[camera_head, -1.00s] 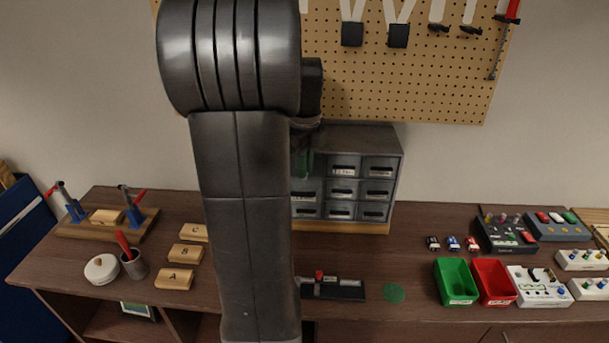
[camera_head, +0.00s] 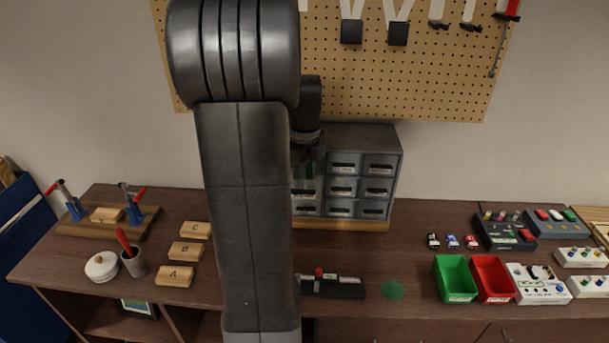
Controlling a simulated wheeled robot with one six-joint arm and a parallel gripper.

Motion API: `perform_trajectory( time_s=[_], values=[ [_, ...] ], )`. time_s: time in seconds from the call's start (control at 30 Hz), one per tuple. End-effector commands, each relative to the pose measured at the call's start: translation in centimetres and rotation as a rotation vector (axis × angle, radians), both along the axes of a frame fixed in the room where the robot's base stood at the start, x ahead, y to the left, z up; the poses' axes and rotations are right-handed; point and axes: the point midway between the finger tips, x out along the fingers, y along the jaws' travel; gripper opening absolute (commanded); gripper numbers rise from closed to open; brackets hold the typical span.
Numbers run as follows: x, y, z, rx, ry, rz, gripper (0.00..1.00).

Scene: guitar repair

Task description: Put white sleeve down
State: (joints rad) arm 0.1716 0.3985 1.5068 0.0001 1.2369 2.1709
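My gripper (camera_head: 305,165) hangs in front of the grey drawer cabinet, partly behind my own arm. Its dark fingers are small and partly hidden, so I cannot tell whether it is open or shut. I cannot make out a white sleeve in it. Several small cars with white parts (camera_head: 452,241) stand on the bench at the right, but I cannot tell that any of these is the sleeve.
The drawer cabinet (camera_head: 372,140) stands at the back. Green (camera_head: 455,278) and red (camera_head: 492,278) bins stand right. Lettered wooden blocks (camera_head: 174,276) lie left. Bench between disc and cabinet is clear.

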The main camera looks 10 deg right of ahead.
Motion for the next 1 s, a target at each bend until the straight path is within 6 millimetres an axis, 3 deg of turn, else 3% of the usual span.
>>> perform_trajectory(
  time_s=[0.17,0.27,0.7,1.0],
  values=[
    [0.1,0.0,0.7,-0.001,-0.002,0.0,0.34],
    [0.1,0.0,2.1,-0.001,-0.006,0.0,0.34],
    [0.1,0.0,10.8,-0.001,-0.004,0.0,0.34],
    [0.0,0.0,12.4,0.001,0.001,0.0,0.34]
  ],
)
